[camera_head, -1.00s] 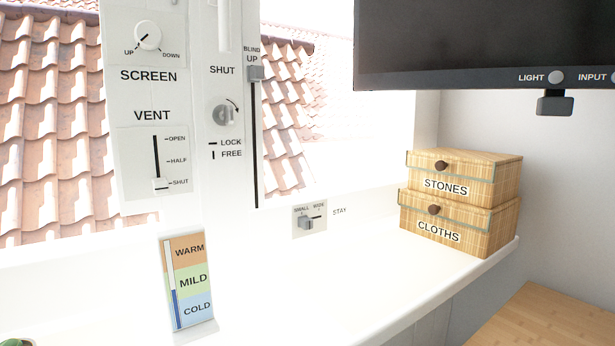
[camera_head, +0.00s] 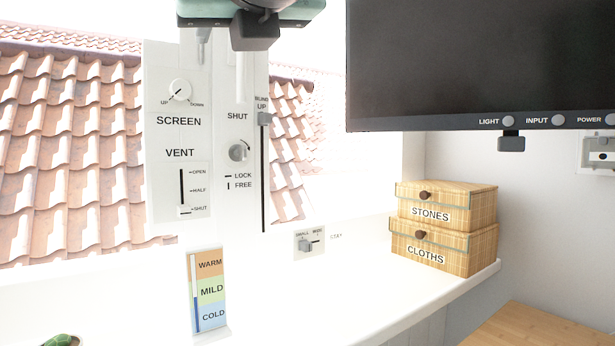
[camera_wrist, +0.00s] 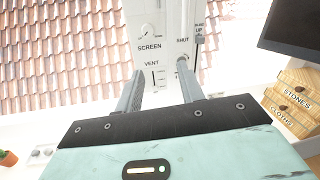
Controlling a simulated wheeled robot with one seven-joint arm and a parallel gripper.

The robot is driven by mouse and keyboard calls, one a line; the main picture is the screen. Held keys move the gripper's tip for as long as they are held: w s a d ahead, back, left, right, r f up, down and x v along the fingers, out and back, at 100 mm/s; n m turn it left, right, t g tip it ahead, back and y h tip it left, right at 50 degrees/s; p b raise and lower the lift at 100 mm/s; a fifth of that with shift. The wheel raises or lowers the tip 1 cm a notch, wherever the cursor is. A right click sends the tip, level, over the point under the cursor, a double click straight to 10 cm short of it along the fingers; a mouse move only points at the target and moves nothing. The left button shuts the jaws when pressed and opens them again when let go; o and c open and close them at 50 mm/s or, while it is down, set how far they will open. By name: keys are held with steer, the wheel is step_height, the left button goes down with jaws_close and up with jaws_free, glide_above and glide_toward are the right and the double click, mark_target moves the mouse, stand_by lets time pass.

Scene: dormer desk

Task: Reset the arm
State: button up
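My gripper (camera_wrist: 158,82) shows in the wrist view with its two grey fingers standing well apart and nothing between them. It points toward the white window post (camera_wrist: 165,35) with the SCREEN and VENT controls, and it looks clear of them. In the head view a teal and dark part of my arm's end hangs at the top edge, in front of the upper window post.
The post carries a SCREEN knob (camera_head: 180,90), a VENT slider (camera_head: 184,211), a SHUT knob (camera_head: 238,151) and a blind slider (camera_head: 265,118). A thermometer card (camera_head: 210,290) stands on the sill. STONES (camera_head: 465,200) and CLOTHS (camera_head: 465,255) boxes are stacked at right, below a monitor (camera_head: 475,60).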

step_height(320, 180, down, 27)
steer(key=s+d+n+g+y, duration=0.1)
steer(key=s+n+g, duration=0.2)
steer(key=n+g, duration=1.35)
steer(key=s+d+f+n+h, duration=0.4)
steer(key=s+d+f+n, duration=0.1)
steer(key=d+f+n, duration=0.5)
steer(key=s+d+f+n+h, duration=0.4)
steer(key=s+d+f+n, duration=0.2)
steer(key=d+f+n, duration=0.45)
step_height(320, 180, up, 19)
steer(key=p, duration=1.8)
steer(key=shift+w+d+p, duration=0.2)
steer(key=shift+d+p, duration=0.15)
steer(key=shift+p, duration=0.05)
